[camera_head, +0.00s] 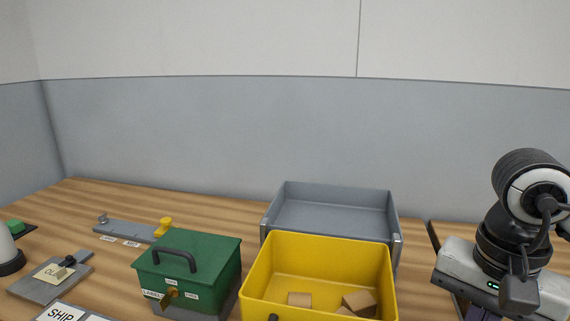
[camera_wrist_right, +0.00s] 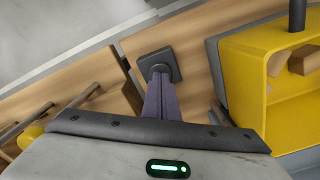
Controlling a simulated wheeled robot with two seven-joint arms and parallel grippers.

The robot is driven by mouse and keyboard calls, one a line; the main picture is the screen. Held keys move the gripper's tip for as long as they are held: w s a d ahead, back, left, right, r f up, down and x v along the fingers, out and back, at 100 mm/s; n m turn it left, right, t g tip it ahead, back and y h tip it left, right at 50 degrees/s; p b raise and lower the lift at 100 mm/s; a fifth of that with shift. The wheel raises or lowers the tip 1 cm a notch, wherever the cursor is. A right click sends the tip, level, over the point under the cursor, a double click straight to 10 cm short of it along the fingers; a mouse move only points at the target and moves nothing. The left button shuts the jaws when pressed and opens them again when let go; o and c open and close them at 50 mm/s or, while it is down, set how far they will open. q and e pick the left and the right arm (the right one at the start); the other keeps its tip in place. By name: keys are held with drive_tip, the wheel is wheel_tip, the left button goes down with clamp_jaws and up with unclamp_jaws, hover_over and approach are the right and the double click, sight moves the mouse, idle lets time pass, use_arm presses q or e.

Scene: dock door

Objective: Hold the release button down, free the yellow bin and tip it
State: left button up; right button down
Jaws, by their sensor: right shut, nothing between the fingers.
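The yellow bin (camera_head: 318,260) stands upright at the front middle of the bench, with brown blocks (camera_head: 358,301) inside. A dark knob shows at its front wall. The bin also shows at the right of the wrist view (camera_wrist_right: 247,85), with a dark post on its side. My right gripper (camera_wrist_right: 158,80) is shut and empty. Its fingertips are at a dark square pad (camera_wrist_right: 174,58) on the wood, probably the release button. They hide its centre, so I cannot tell whether it is pressed. In the head view my right arm hides this spot. My left gripper is not in view.
A grey open tray (camera_head: 330,215) stands right behind the bin. A green box (camera_head: 205,262) with a handle is close to its left. A grey rail with a yellow knob (camera_head: 165,224), a note plate (camera_head: 45,285) and a SHIP card (camera_head: 65,314) lie further left.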

drive_tip(key=shift+r+p, duration=1.6)
drive_tip(key=shift+r, duration=0.95)
